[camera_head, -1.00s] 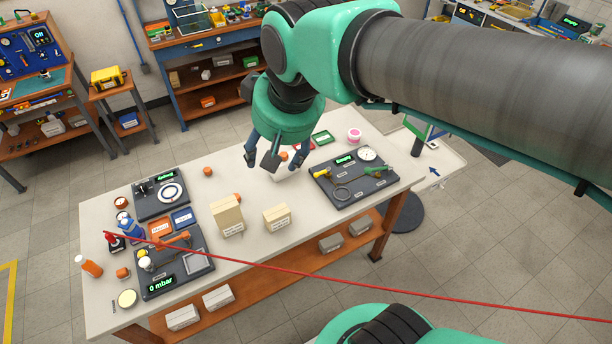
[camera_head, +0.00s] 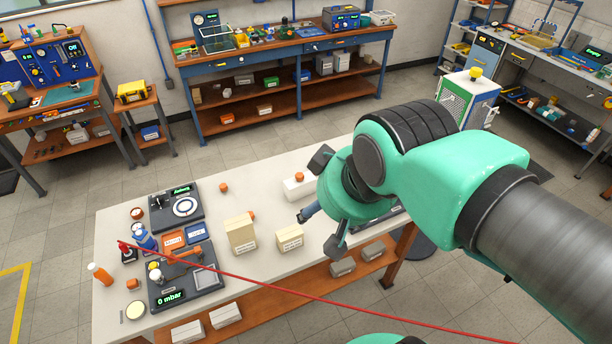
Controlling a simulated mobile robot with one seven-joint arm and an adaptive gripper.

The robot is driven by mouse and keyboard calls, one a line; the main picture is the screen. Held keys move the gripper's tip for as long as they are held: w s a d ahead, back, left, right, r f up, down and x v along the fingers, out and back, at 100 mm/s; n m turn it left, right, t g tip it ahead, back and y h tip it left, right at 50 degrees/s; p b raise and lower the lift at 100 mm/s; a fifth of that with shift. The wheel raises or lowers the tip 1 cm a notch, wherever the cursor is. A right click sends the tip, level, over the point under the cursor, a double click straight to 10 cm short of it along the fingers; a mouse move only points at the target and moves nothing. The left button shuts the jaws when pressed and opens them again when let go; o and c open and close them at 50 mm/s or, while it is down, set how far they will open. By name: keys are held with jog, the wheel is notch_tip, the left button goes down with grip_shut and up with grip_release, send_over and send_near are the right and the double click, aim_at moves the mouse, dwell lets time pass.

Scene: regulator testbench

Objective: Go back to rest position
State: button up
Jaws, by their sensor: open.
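My gripper (camera_head: 322,228) is open and empty, held above the right part of the white work table (camera_head: 268,198). Its dark fingers are spread apart, with the green wrist behind them. My green and grey arm reaches in from the lower right and hides most of the table's right end, including nearly all of the dark board there. A white block (camera_head: 298,187) stands on the table just left of the wrist. The gripper appears to touch nothing.
On the table are two beige boxes (camera_head: 240,234) (camera_head: 289,237), a dark board reading 0 mbar (camera_head: 208,277), a dial board (camera_head: 177,205), and an orange bottle (camera_head: 101,274). A red line crosses the front. Benches (camera_head: 290,50) stand behind; grey floor lies between.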

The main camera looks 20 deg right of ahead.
notch_tip(320, 180, down, 9)
jog(key=b, duration=0.9)
jog(key=shift+f, duration=0.15)
jog(key=shift+f, duration=0.1)
